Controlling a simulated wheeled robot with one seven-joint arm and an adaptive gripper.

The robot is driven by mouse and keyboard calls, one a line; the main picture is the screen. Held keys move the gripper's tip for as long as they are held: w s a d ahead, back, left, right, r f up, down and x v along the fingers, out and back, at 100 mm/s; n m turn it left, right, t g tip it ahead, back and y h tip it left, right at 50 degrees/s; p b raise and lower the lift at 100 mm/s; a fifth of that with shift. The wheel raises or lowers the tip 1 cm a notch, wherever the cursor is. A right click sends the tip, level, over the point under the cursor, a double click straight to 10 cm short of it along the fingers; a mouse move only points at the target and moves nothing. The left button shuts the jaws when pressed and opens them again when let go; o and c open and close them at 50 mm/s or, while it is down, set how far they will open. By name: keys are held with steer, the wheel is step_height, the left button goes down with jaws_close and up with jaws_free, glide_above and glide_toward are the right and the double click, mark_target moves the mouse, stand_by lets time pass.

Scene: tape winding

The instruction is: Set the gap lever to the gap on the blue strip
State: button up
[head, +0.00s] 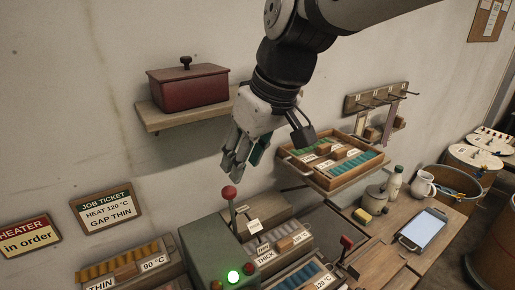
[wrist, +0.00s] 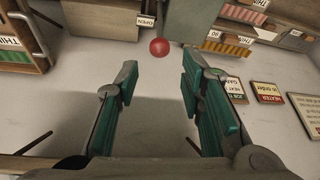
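The lever with a red ball knob (head: 229,193) stands up from a green machine box (head: 212,250) with a lit green lamp. Its red ball also shows in the wrist view (wrist: 159,47), ahead of the gap between my fingers. My gripper (head: 240,165) is open and empty, pointing down above the lever and apart from it. In the wrist view its green pads (wrist: 160,103) are wide apart. A rack with blue strips (head: 304,275) and a 120 °C label sits at the bottom right of the machine. Any gap marking on a blue strip is too small to read.
A job ticket (head: 106,207) on the wall reads HEAT 120 °C, GAP THIN. A heater sign (head: 30,235) reads in order. A second red-knobbed lever (head: 346,242) stands right. A wooden tray (head: 346,180) and a shelf with a red box (head: 188,88) flank my arm.

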mark_target(233, 192)
steer(key=p+x, duration=0.1)
steer(key=x, duration=1.2)
steer(key=shift+f, duration=0.15)
jaws_close()
